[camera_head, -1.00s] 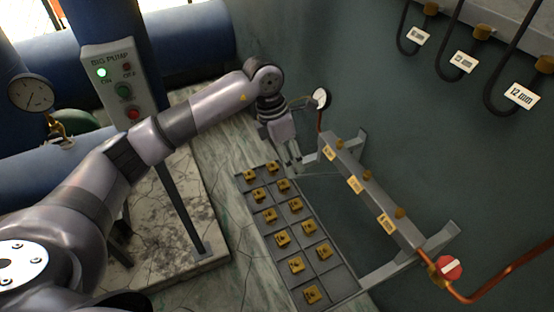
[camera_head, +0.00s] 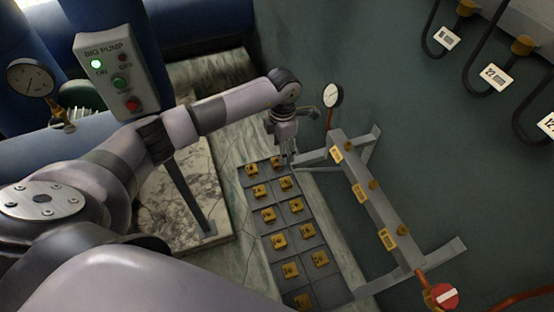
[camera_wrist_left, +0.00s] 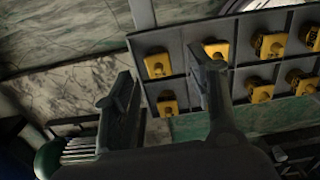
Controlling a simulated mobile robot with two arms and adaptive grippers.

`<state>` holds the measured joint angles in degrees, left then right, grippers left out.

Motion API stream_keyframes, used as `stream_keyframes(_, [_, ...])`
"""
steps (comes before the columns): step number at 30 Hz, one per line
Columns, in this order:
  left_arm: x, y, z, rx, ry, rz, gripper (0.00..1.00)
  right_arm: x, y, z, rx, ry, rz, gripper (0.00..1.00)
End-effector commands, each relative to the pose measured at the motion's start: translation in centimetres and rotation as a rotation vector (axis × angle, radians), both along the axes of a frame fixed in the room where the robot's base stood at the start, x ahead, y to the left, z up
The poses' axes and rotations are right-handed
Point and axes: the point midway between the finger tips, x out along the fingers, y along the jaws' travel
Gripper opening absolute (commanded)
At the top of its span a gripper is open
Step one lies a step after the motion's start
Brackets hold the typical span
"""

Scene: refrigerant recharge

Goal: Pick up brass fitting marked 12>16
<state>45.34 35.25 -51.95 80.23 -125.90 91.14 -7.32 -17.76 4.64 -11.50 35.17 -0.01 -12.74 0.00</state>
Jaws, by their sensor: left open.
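Several brass fittings sit in the cells of a grey compartment tray (camera_head: 268,231) on the floor. Their markings are too small to read, so I cannot tell which is 12>16. My left gripper (camera_head: 289,163) is above the tray's far end, close to the far right fitting (camera_head: 276,162). In the left wrist view my left gripper (camera_wrist_left: 165,75) is open and empty. Between its fingers, a fitting (camera_wrist_left: 158,65) shows in a corner cell, with another (camera_wrist_left: 168,104) beside it. My right gripper is not in view.
A grey manifold bar (camera_head: 371,195) with brass ports and yellow labels stands right of the tray. The pump control box (camera_head: 118,77) stands left.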

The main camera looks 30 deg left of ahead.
Motion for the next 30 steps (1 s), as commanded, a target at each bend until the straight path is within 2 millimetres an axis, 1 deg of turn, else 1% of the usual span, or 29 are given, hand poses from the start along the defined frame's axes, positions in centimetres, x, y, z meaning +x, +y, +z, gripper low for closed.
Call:
stream_keyframes(1, [-0.1,0.0,-0.3,0.0,0.003,0.0,0.52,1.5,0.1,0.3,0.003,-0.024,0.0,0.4])
stream_keyframes(3, [-0.1,0.0,-0.7,0.0,0.001,0.0,0.52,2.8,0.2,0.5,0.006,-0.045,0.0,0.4])
stream_keyframes(6, [-0.2,0.3,-1.3,0.0,0.004,0.002,0.52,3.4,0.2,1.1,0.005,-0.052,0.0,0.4])
stream_keyframes(8, [-0.3,0.6,-2.0,0.0,0.005,0.002,0.52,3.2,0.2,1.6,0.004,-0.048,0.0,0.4])
stream_keyframes(11, [-0.5,1.1,-3.5,0.0,0.006,0.002,0.52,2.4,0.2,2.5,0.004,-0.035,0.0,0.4])
stream_keyframes(12, [-0.4,1.0,-4.2,-0.002,0.004,0.002,0.52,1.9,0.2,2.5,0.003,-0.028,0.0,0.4])
stream_keyframes(16, [-0.4,1.0,-5.6,-0.001,0.002,0.0,0.52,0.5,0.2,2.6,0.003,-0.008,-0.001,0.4])
stream_keyframes(19, [-0.3,1.1,-6.0,0.0,0.0,0.001,0.52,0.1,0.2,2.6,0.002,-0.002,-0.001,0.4])
stream_keyframes(24, [-0.3,1.1,-6.0,0.0,0.0,0.0,0.52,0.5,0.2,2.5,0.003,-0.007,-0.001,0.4])
stream_keyframes(30, [-0.3,1.1,-5.9,0.0,0.0,0.0,0.39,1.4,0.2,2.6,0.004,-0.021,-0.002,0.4])
